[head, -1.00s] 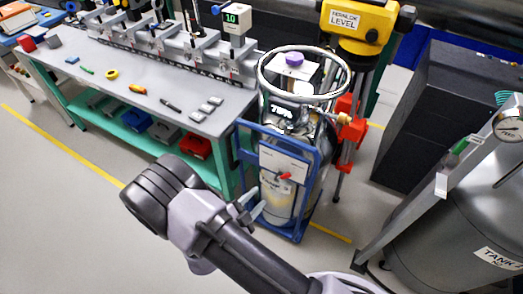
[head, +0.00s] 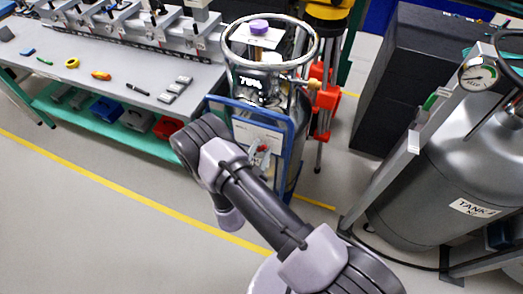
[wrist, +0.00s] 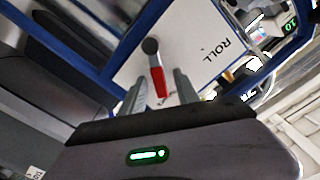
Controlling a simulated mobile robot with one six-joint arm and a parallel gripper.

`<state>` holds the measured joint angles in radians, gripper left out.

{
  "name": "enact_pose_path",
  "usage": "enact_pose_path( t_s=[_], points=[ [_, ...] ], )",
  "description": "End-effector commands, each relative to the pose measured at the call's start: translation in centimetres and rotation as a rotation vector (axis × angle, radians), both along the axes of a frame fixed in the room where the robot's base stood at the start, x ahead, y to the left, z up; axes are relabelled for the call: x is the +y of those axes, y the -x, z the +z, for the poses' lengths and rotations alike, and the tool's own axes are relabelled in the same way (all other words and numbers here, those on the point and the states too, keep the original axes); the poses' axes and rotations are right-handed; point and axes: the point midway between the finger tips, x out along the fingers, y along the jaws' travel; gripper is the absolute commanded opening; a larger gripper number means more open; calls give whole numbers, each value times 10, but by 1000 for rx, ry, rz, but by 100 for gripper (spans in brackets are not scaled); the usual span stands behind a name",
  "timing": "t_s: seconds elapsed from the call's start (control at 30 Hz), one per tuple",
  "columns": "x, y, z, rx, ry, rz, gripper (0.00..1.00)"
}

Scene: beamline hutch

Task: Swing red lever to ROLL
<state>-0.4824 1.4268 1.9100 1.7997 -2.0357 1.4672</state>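The red lever (wrist: 157,82) sits on a white panel (wrist: 193,45), on a dark round pivot (wrist: 150,46). In the wrist view it points down the picture, away from the word ROLL (wrist: 216,52) at the right of the panel. My gripper (wrist: 160,90) is open, with one finger on each side of the lever's free end; I cannot tell whether either finger touches it. In the head view the lever (head: 265,148) is small, and the panel (head: 250,130) is on the blue frame around a shiny dewar (head: 262,85). My arm partly hides the gripper there.
A workbench (head: 200,85) with tools stands at the left. A yellow level on a tripod with red parts (head: 325,105) stands behind the dewar. A grey tank (head: 440,190) and black cabinet (head: 410,90) are at the right. The floor at front left is clear.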

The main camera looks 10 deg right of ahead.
Motion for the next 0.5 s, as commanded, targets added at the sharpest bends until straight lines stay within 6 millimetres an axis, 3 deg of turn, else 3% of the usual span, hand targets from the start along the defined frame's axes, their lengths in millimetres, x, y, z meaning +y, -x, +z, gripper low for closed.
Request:
enact_pose_path(
  t_s=[0.33, 0.5],
  points=[
    [-3, -5, 0, 0, 0, 0, 37],
    [-3, -5, 0, 0, 0, 0, 6]
  ],
)
